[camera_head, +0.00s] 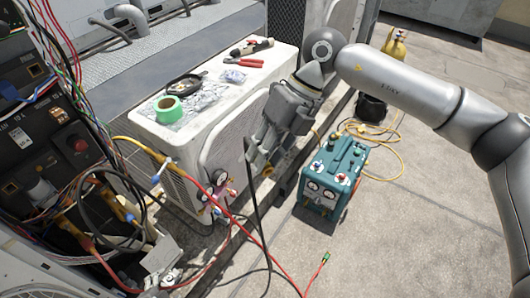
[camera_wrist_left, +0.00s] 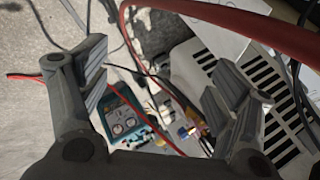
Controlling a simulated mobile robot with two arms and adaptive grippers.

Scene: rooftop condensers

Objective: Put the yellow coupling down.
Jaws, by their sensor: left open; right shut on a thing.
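My right gripper (camera_head: 262,157) reaches down beside the white condenser unit and is shut. A small yellow piece, which looks like the yellow coupling (camera_head: 268,170), shows at its fingers; the fingers hide most of it. A black line hangs down past this gripper to the ground. My left gripper (camera_wrist_left: 160,85) is open in the left wrist view, with nothing between its fingers. A red hose (camera_wrist_left: 240,22) crosses close above it there.
The white condenser (camera_head: 210,105) carries green tape (camera_head: 168,104), pliers (camera_head: 241,62) and other tools. A manifold with gauges (camera_head: 219,178) is at its front. A teal recovery machine (camera_head: 335,170) stands right on concrete. Yellow hose (camera_head: 385,140) lies behind it. Wiring crowds the left.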

